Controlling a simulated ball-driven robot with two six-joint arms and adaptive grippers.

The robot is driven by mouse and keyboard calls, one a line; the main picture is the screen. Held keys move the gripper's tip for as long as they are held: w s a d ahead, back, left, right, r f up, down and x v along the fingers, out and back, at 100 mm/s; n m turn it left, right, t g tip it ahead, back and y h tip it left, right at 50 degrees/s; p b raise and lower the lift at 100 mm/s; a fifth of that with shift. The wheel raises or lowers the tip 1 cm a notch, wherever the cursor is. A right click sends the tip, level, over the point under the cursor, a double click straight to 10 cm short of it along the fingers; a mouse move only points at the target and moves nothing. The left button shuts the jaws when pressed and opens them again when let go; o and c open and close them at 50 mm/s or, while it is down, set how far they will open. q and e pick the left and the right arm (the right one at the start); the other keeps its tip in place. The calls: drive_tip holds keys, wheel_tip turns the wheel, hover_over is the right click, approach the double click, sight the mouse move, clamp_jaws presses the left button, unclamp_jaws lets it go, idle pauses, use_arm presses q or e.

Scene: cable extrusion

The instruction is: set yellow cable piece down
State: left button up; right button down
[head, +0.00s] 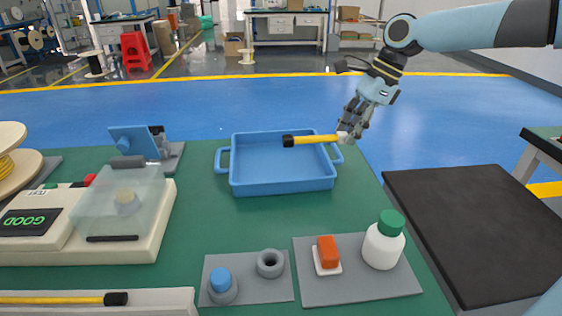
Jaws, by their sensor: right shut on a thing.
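A yellow cable piece (316,139) with a black end cap shows over the far side of the blue tray (282,186). My right gripper (347,133) is shut on the cable's right end, by a pale end piece, and holds it about level. The cable's black end points left. The blue tray stands on the green table and looks empty. Another yellow cable piece (55,299) with a black cap lies in a pale channel at the front left. My left gripper is not in view.
A tester with a green GOOD display (33,221) and a clear cover stands at the left. A white bottle with a green cap (384,240) and an orange-and-white block (327,254) stand on a grey mat. A dark panel (470,225) lies at the right.

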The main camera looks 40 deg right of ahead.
drive_tip(key=w+f+b, duration=0.3)
drive_tip(key=b, duration=0.1)
drive_tip(key=shift+w, duration=0.15)
drive_tip(key=b, duration=0.4)
hover_over(303, 163)
drive_tip(key=s, duration=0.2)
drive_tip(key=f, duration=0.2)
drive_tip(key=d+f, duration=0.1)
drive_tip(key=f, duration=0.1)
drive_tip(key=shift+w, duration=0.2)
drive_tip(key=shift+w+f, duration=0.2)
drive_tip(key=shift+w, duration=0.25)
wheel_tip(303, 163, down, 4)
drive_tip(key=shift+f+b, duration=0.1)
drive_tip(key=shift+b, duration=0.8)
